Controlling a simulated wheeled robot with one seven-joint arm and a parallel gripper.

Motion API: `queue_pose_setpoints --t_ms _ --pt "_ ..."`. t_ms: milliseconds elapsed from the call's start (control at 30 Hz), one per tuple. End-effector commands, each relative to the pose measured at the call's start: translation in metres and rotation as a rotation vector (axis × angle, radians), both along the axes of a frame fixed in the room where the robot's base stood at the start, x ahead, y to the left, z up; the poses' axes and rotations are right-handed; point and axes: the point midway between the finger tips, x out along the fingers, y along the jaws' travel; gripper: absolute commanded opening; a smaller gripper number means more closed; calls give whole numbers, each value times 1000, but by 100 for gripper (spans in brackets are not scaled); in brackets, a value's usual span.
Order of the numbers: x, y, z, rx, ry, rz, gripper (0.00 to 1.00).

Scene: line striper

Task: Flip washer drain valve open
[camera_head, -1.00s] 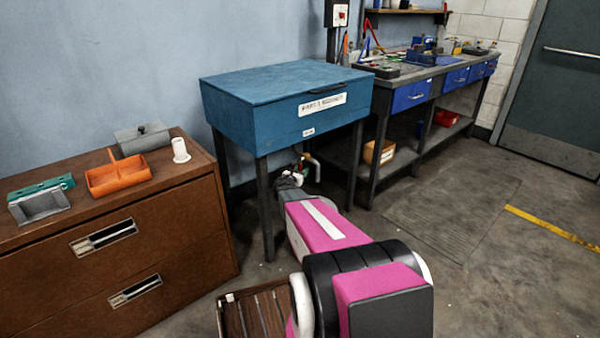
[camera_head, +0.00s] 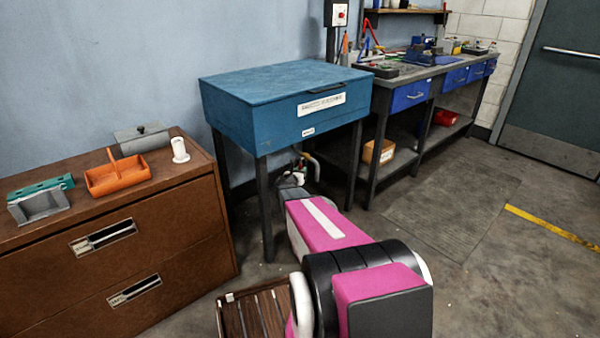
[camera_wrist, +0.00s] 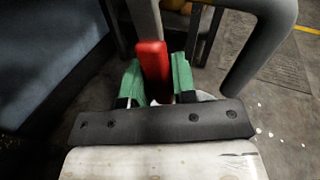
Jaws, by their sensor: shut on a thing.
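The parts washer is a blue metal cabinet (camera_head: 285,105) with a closed lid, standing on dark legs. A red valve handle (camera_wrist: 152,58) shows in the wrist view, attached to a grey bar that runs up out of the frame. My gripper (camera_wrist: 157,72), with green fingers, is shut on the red handle, one finger on each side. The valve body cannot be made out. In the head view, my pink arm reaches under the washer, and the gripper and handle are hidden or too small to tell. A pipe (camera_head: 312,163) shows beneath the washer.
A grey curved pipe (camera_wrist: 262,50) runs close on the right in the wrist view. A brown drawer cabinet (camera_head: 130,235) with an orange tray (camera_head: 118,180) stands left of the washer. A workbench (camera_head: 430,68) stands to the right. The floor at right is clear.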

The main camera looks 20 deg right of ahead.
Motion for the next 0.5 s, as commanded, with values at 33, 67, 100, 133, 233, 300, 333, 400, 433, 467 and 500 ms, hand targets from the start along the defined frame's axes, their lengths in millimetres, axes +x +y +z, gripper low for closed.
queue_pose_setpoints --t_ms 33,67,100,133,233,300,333,400,433,467,500 --pt "-3 0 2 -13 34 2 0" --pt "-5 -1 2 -21 57 2 0" --pt "-7 -1 3 -32 89 2 0" --pt "-8 -2 3 -41 114 2 0" --pt "-13 -4 5 -72 201 3 0" --pt "-16 -5 7 -93 263 2 0" --pt "-18 -6 7 -104 289 2 0" --pt "-21 -7 9 -124 348 2 0" --pt "-22 -7 10 -133 373 2 0" --pt "-24 -8 10 -141 396 2 0" --pt "-25 -8 12 -152 428 1 0"
